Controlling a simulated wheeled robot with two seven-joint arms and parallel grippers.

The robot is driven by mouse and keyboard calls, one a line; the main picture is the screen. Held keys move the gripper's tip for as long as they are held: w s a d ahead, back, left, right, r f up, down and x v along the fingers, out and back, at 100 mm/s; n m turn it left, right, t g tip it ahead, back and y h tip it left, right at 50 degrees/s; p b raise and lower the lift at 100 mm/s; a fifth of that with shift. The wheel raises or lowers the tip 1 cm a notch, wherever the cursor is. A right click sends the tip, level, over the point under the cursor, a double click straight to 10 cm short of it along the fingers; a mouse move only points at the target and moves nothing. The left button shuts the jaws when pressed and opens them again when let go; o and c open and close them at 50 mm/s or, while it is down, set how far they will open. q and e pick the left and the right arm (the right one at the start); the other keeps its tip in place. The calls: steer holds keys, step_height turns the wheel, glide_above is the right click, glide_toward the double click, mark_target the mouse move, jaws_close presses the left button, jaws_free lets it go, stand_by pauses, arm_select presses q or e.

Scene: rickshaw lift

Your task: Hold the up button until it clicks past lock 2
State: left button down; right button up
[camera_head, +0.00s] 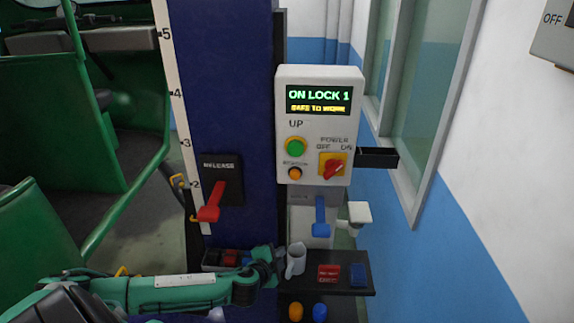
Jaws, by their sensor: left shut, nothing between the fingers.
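The green up button (295,147) is on the white control box (318,190), under the label UP. The box's display (318,100) reads "ON LOCK 1" and "SAFE TO WORK". A white scale with numbers 2 to 5 (176,95) runs up the left edge of the blue post (225,90). My right gripper is not in view.
A red release lever (212,203) is on the post. The box carries a red power switch (333,166) and a small orange button (295,173). A green vehicle (100,160) stands left.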

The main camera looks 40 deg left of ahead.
arm_select(q)
steer(key=s+r+m+t+h, duration=0.2)
steer(key=s+r+m, duration=0.3)
steer(key=r, duration=1.1)
steer(key=s+r+m+t+h+p, duration=0.1)
steer(key=s+r+m+h, duration=0.3)
steer(key=r, duration=1.1)
steer(key=shift+s+d+r+m+t+h+p, duration=0.3)
steer(key=shift+s+d+r+m+t, duration=0.1)
steer(key=shift+s+t, duration=0.25)
steer(key=shift+a, duration=0.1)
